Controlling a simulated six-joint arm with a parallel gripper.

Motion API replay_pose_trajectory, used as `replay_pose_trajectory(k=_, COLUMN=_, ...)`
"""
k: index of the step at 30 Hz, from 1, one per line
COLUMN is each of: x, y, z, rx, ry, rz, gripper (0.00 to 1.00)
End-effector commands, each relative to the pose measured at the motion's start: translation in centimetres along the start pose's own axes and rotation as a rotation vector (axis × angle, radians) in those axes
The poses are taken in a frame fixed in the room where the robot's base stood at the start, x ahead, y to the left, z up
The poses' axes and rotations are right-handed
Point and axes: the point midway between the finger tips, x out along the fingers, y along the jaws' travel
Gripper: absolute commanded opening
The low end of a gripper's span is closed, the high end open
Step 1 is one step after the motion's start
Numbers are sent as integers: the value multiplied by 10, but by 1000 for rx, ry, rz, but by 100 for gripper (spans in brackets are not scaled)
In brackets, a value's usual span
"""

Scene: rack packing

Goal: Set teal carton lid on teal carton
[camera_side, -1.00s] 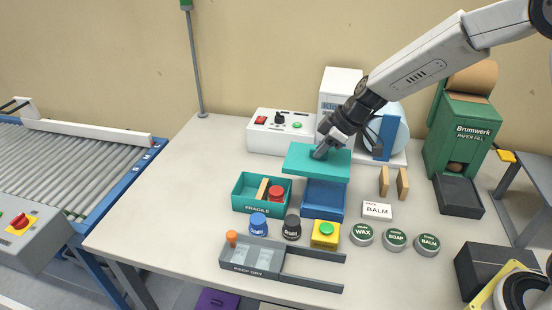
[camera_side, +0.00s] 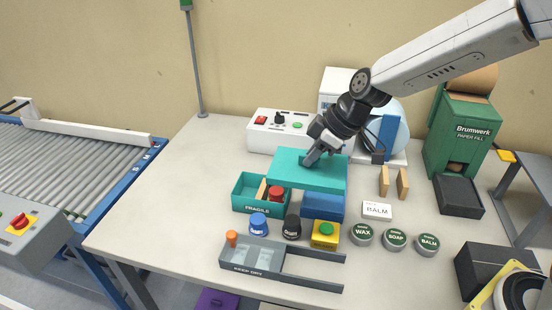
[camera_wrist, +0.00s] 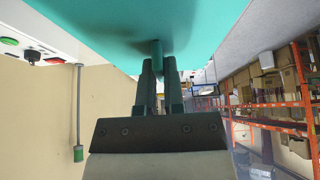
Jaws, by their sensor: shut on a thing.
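The teal carton lid (camera_side: 312,172) is a flat teal slab held in the air, above and behind the blue box. My gripper (camera_side: 308,160) is shut on the lid's small knob, which shows between the fingers in the wrist view (camera_wrist: 158,60). The teal carton (camera_side: 256,208), marked FRAGILE, stands open on the table to the left of the lid. Inside it are a red-capped jar (camera_side: 276,193) and a tan divider (camera_side: 262,189). The lid's left edge is close to the carton's back right corner in the side view and covers part of the blue box.
The blue box (camera_side: 323,207) stands just right of the carton. A blue-capped jar (camera_side: 258,223), a black jar (camera_side: 292,226) and a yellow block with a green button (camera_side: 325,234) stand in front. A grey KEEP DRY tray (camera_side: 250,258) lies nearer. The table's left side is clear.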

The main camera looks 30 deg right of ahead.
Motion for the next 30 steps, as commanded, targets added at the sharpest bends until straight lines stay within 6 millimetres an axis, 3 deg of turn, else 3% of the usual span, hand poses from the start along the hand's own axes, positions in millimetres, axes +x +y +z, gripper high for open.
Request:
replay_pose_trajectory(k=5, x=-5, y=-12, z=-3, rx=0, ry=2, rz=1, gripper=0)
replay_pose_trajectory(k=14, x=-2, y=-11, z=-5, rx=1, ry=2, rz=1, gripper=0)
replay_pose_trajectory(k=30, x=46, y=19, z=-35, rx=1, ry=1, rz=0, gripper=0)
